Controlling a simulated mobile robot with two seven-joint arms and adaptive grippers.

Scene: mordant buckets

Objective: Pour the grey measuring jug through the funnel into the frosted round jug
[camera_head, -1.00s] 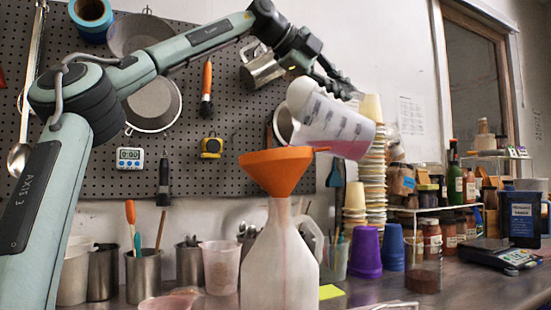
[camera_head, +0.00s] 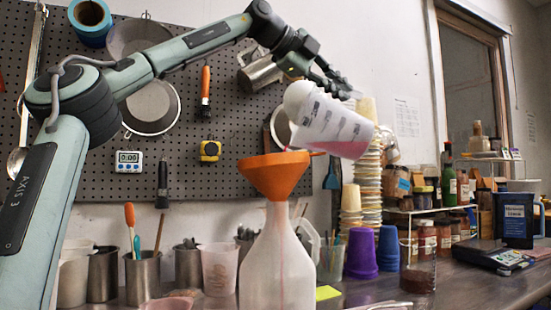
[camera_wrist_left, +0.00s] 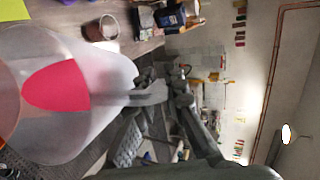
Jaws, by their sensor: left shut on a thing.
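The measuring jug (camera_head: 332,127) is translucent whitish with dark marks and pink liquid inside. My left gripper (camera_head: 335,88) is shut on it and holds it strongly tilted, just above and right of the orange funnel (camera_head: 272,176). The funnel sits upright in the neck of the frosted jug (camera_head: 279,265), which stands on the bench. A thin pink line runs down inside the frosted jug. In the left wrist view the measuring jug (camera_wrist_left: 105,75) shows pink liquid, beside my left gripper's fingers (camera_wrist_left: 150,93). My right gripper is out of view.
Cups and metal pots with tools (camera_head: 143,277) stand left of the frosted jug. Purple cups (camera_head: 361,254), a tall cup stack (camera_head: 368,170), jars and a scale (camera_head: 487,256) stand to the right. A pegboard (camera_head: 225,130) is behind.

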